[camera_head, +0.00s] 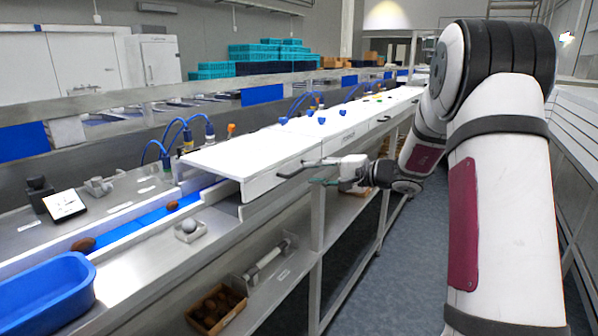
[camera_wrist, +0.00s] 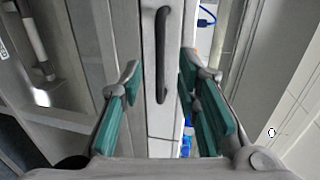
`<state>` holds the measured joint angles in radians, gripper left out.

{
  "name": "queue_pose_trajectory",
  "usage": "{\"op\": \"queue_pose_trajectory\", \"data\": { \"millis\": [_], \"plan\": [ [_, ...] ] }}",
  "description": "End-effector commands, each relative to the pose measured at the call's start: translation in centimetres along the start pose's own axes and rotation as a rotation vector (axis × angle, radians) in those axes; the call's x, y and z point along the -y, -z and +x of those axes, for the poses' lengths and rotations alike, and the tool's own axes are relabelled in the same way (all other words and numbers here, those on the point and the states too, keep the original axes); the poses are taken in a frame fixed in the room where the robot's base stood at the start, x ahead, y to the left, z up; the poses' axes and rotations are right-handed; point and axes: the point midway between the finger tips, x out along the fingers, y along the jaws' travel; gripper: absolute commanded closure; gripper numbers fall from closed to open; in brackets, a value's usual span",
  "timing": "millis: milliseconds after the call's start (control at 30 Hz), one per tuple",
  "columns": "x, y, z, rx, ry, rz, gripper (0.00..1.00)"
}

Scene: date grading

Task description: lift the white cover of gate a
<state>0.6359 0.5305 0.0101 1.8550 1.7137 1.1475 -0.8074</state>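The nearest white cover (camera_head: 245,155) lies flat and closed over the line in the head view. Its dark bar handle (camera_head: 297,170) is on the front face. In the wrist view the handle (camera_wrist: 161,50) runs upright on the pale front panel (camera_wrist: 160,125). My gripper (camera_head: 316,173) is in front of this cover at handle height. In the wrist view my gripper (camera_wrist: 158,75) is open, with teal finger pads on either side of the handle. The fingers look apart from the handle. No readable gate letter shows on the cover.
More white covers (camera_head: 400,97) continue along the line. A blue conveyor belt (camera_head: 135,228) with dates and a blue bin (camera_head: 45,290) lie at the left. A shelf below holds a box of dates (camera_head: 216,308). The aisle floor (camera_head: 400,265) is clear.

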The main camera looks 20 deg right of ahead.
Motion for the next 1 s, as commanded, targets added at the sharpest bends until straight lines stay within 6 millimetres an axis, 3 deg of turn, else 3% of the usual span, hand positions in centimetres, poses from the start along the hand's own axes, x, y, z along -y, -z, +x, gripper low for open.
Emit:
{"op": "queue_pose_trajectory", "data": {
  "millis": [100,333,767,900,1000],
  "plan": [
    [0.0,-0.2,2.3,0.004,0.0,0.0,0.7],
    [0.0,-0.1,5.2,0.002,0.0,0.0,0.7],
    [0.0,-0.1,6.1,0.001,-0.001,0.0,0.7],
    [0.0,-0.1,6.1,0.001,-0.001,0.0,1.0],
    [0.0,-0.1,6.1,0.001,-0.001,0.0,1.0]
  ]
}}
